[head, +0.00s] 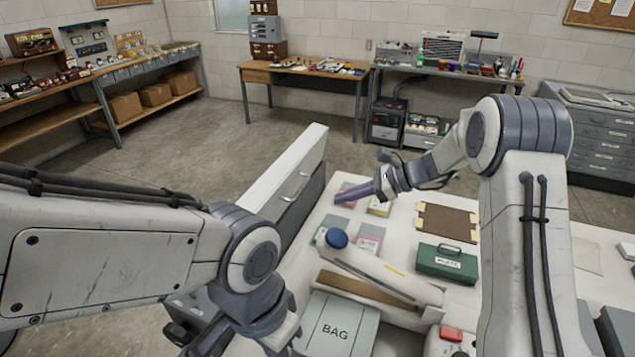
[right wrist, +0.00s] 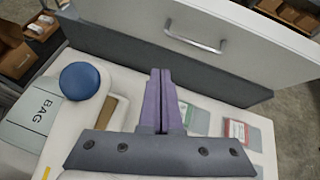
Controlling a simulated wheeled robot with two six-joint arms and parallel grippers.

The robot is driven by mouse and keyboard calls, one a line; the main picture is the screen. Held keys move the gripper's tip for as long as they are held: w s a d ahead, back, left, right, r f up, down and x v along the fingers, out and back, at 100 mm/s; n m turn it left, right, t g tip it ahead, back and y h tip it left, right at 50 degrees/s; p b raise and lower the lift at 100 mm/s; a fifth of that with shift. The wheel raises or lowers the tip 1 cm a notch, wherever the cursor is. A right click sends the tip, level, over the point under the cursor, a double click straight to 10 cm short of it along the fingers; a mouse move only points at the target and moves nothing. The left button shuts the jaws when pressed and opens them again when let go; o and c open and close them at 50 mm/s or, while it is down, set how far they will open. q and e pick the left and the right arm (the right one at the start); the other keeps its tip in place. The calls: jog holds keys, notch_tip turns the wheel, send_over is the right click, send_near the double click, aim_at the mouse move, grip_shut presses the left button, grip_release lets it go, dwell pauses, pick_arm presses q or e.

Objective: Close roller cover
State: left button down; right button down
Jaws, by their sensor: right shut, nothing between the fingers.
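A long white cover (head: 385,272) with a round blue knob (head: 337,238) at its far left end lies slantwise over a white machine on the table. A brown strip (head: 362,288) shows along its near side, in a gap. I cannot tell for sure how far the cover is raised. The knob also shows in the right wrist view (right wrist: 80,81), left of my fingers. My right gripper (head: 340,198) has purple fingers, shut together and empty, beyond the knob and apart from it. It also shows in the right wrist view (right wrist: 160,75). My left arm comes in from the left; its fingertips are hidden.
A grey box marked BAG (head: 337,325) stands in front of the cover. A tall white panel with a handle (head: 292,185) rises at the table's left edge. A green case (head: 447,262), a brown mat (head: 447,222) and coloured cards (head: 369,238) lie on the table (head: 395,225).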

jog(key=w+d+m+t, duration=0.2)
jog(key=w+d+m, duration=0.1)
jog(key=w+d, duration=0.15)
jog(key=a+r+p+x, duration=0.1)
jog(key=r+p+x, duration=0.1)
jog(key=p+x, duration=0.5)
jog(key=w+a+f, duration=0.2)
jog(key=a, duration=0.2)
jog(key=shift+w+a+y, duration=0.25)
jog(key=shift+y, duration=0.15)
